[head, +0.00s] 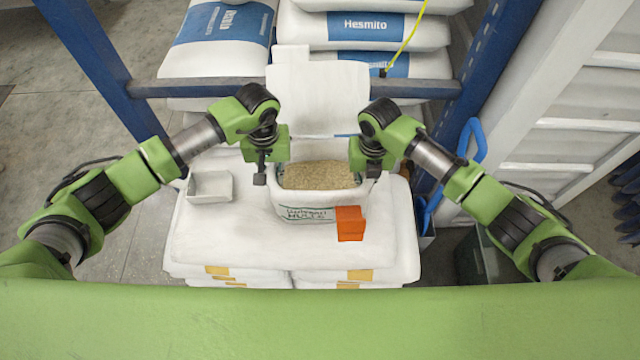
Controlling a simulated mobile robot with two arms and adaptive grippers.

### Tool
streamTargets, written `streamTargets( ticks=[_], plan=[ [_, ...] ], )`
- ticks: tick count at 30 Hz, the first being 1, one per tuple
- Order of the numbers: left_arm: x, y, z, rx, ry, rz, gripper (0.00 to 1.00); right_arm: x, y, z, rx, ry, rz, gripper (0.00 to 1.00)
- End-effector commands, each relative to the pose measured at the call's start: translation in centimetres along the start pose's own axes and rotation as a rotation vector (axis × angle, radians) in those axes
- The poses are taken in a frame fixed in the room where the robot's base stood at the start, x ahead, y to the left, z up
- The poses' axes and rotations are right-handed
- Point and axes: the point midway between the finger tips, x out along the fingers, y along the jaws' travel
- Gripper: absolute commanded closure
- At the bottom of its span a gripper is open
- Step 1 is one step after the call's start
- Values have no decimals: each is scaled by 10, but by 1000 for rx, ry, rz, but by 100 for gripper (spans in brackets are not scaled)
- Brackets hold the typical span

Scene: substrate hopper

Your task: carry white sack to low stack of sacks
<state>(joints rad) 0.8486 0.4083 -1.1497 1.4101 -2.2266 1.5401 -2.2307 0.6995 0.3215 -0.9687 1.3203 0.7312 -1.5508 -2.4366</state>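A low stack of white sacks (225,240) with yellow marks on their front ends lies right in front of me. A white tub-like container with green lettering (330,203), filled with beige grains, stands on it. Whether it is a rigid tub or an opened sack I cannot tell. My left gripper (265,165) is at its left rim and my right gripper (371,160) at its right rim, both pointing down. The fingertips are small and partly hidden, so I cannot see whether they grip. Other white sacks with blue labels (365,28) lie stacked behind.
A blue rack upright (490,55) and a grey crossbar (200,87) stand between the low stack and the rear sacks. An orange block (350,223) and a small white tray (210,187) are near the container. A white panelled wall (560,110) closes off the right; open floor is left.

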Motion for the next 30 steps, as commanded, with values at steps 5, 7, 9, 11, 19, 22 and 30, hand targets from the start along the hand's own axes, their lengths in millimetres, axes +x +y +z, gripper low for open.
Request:
streamTargets(
  ticks=[5, 7, 9, 11, 19, 22, 30],
  plan=[
    [-16, 1, -1, 0, 3, 2, 100, -16, 0, 1, 0, -3, 1, 100],
    [-22, 0, -1, 0, 3, 2, 100, -22, 0, 1, 0, -3, 1, 100],
    [-28, 0, -1, 0, 3, 2, 100, -28, 0, 1, 0, -3, 1, 100],
    [-32, 0, -1, 0, 3, 2, 100, -32, 0, 1, 0, -3, 1, 100],
    [-47, 0, -1, 0, 3, 1, 100, -47, 0, 1, 0, -3, 1, 100],
    [-48, 0, -1, 0, 3, 1, 100, -48, 0, 1, 0, -3, 1, 100],
    [-47, 0, -1, 0, 3, 1, 100, -47, 0, 1, 0, -3, 1, 100]
  ],
)
